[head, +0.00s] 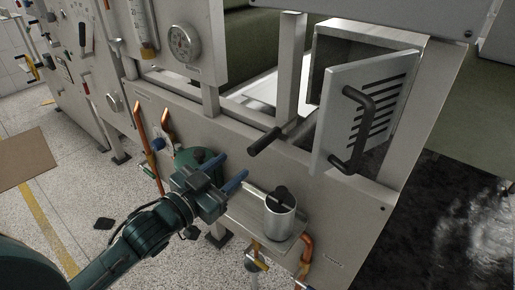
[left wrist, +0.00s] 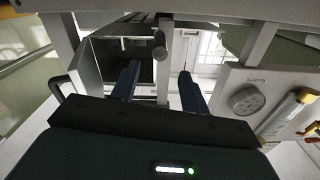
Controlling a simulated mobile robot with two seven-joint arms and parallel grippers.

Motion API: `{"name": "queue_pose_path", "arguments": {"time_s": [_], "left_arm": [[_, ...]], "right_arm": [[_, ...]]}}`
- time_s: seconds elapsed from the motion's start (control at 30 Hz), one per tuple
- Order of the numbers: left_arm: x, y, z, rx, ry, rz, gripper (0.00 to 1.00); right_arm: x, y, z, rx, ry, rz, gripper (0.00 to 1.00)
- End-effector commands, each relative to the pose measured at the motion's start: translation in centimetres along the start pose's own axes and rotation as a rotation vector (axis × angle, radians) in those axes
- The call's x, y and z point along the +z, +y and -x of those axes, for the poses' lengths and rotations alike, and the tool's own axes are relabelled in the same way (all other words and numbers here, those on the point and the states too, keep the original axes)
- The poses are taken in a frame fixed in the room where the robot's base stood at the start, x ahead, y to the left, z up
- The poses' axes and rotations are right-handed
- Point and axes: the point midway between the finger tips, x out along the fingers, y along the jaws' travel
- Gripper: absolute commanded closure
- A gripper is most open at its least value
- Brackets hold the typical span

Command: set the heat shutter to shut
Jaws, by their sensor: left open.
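A pale slotted panel (head: 365,112) with a black bar handle (head: 357,128) hangs swung outward at the upper right of the machine front, beside a dark box opening. A lever with a black grip (head: 264,141) sticks out of the frame to its left. I cannot tell which of these is the heat shutter. My left gripper (head: 232,169) is open and empty, with blue fingers, below and left of the lever grip in the picture. In the left wrist view, the grip's round end (left wrist: 159,46) shows beyond the gap between the fingers (left wrist: 160,84). My right gripper is not in view.
A metal cup (head: 280,219) stands on a small shelf just right of my left gripper. Copper pipes (head: 148,150) and a green round vessel (head: 196,157) are close behind the wrist. A round gauge (head: 184,43) is on the upper left panel.

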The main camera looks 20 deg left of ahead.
Motion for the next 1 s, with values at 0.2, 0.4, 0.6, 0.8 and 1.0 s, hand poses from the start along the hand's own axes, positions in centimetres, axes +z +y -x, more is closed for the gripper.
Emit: {"name": "queue_pose_path", "arguments": {"time_s": [0.2, 0.4, 0.6, 0.8, 1.0], "left_arm": [[-0.1, -0.1, -4.2, -0.002, 0.003, 0.0, 0.55], [0.0, 0.0, -7.6, -0.002, 0.0, 0.0, 0.55], [0.1, 0.0, -9.7, 0.0, -0.002, 0.0, 0.55], [0.1, 0.0, -10.3, 0.0, -0.003, 0.0, 0.55], [0.1, 0.0, -10.2, 0.0, -0.003, 0.0, 0.57]], "right_arm": [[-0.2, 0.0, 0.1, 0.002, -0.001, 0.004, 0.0], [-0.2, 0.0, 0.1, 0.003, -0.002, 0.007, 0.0], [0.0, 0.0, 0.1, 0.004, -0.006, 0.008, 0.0], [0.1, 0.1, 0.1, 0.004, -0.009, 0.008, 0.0], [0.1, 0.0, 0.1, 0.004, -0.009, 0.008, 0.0]]}}
